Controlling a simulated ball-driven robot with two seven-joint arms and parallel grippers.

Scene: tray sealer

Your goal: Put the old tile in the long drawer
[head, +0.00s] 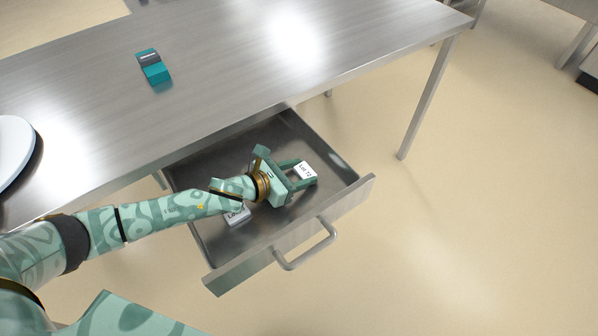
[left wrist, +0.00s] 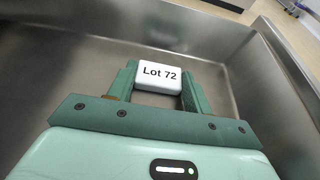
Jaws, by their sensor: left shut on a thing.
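The long drawer (head: 338,205) is pulled out from under the steel table. My left gripper (head: 301,176) is down inside the drawer, shut on a white tile (head: 306,171) marked "Lot 72". The tile also shows in the left wrist view (left wrist: 159,77), between the two green fingers (left wrist: 158,88), with the drawer floor around it. Whether it touches the floor I cannot tell. A second white tile (head: 238,217) lies in the drawer under my left forearm; its label is partly hidden. My right gripper is not in view.
A teal and dark grey block (head: 154,67) lies on the steel table (head: 235,75). A white round thing (head: 14,150) is at the table's left edge. The drawer's front has a bar handle (head: 308,246). The drawer floor right of the gripper is bare.

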